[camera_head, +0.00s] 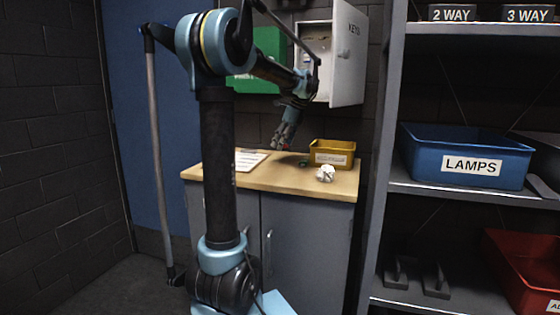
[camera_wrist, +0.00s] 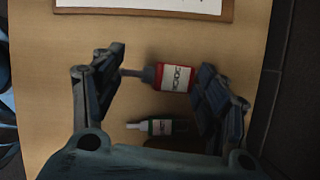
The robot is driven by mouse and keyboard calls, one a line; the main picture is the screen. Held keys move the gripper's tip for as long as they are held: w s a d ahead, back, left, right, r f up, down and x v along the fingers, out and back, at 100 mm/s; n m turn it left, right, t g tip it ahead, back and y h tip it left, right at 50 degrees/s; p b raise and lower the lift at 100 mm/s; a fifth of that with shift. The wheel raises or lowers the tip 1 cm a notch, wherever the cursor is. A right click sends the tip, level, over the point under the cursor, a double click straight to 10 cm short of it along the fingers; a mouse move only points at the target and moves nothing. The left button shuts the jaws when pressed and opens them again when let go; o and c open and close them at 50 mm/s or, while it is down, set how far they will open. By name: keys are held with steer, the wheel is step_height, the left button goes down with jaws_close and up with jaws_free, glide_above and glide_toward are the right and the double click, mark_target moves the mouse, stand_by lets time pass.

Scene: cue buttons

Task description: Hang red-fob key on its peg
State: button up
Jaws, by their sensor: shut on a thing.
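My gripper (camera_head: 284,141) is low over the wooden counter and points down. In the wrist view its two fingers (camera_wrist: 160,72) are closed on the red-fob key (camera_wrist: 174,78), one at the key's shaft end and one at the fob end. The fob is red with a white label, lying crosswise between them.
A yellow bin (camera_head: 332,153) and a white crumpled thing (camera_head: 325,173) stand on the counter (camera_head: 285,180), right of my gripper. A clipboard (camera_head: 250,160) lies to the left. A green box (camera_head: 268,50) is beside the cabinet. A shelf with a blue LAMPS bin (camera_head: 465,158) is at right.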

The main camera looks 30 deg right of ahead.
mark_target(280, 163)
steer(key=shift+f, duration=3.1)
steer(key=o, duration=1.2)
steer(key=shift+c, duration=0.2)
